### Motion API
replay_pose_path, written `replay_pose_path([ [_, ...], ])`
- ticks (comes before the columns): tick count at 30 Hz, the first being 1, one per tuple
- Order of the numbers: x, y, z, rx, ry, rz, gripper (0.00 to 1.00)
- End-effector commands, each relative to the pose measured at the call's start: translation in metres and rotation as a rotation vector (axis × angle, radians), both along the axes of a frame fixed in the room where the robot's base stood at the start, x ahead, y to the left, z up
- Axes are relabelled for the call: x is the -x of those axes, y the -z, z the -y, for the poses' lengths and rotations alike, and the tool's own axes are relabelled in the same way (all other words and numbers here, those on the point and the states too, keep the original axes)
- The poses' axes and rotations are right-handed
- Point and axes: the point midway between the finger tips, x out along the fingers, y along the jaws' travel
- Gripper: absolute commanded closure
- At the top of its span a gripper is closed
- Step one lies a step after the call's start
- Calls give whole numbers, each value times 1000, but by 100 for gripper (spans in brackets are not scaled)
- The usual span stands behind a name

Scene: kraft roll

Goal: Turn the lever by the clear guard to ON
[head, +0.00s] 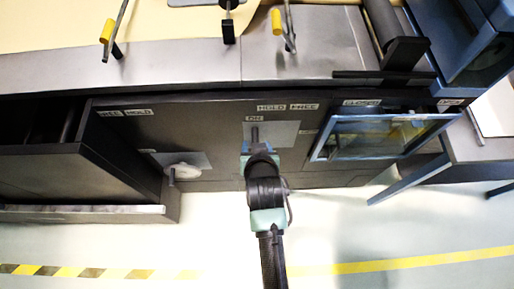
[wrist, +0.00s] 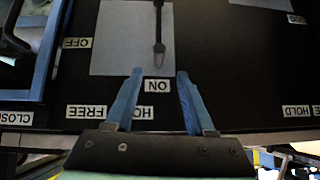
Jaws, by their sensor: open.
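The lever is a dark rod (wrist: 158,27) on a pale grey plate (wrist: 110,40) on the dark cabinet front. Its thick end points at the ON label (wrist: 157,86) in the wrist view; I cannot tell which end is the pivot. An OFF label (wrist: 76,43) sits beside the plate. The lever also shows in the head view (head: 255,134), partly hidden by my gripper (head: 258,153). In the wrist view my gripper (wrist: 160,72) is open, its blue fingers apart and empty, with the lever's thick end just beyond the gap. The clear guard (head: 380,141) has a blue frame, right of the plate.
A second knob or lever (head: 184,172) on its own plate is at the left of the cabinet front. An open drawer (head: 75,170) sticks out at far left. Yellow-handled levers (head: 107,31) stand on the worktop above. The floor in front is clear.

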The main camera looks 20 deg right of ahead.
Motion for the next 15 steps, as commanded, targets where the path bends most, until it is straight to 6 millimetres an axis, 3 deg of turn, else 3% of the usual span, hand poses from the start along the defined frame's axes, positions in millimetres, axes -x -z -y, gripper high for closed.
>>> replay_pose_path([
  [6,18,-18,-5,-1,-1,0,45],
  [15,23,-23,-6,-1,-1,-1,45],
])
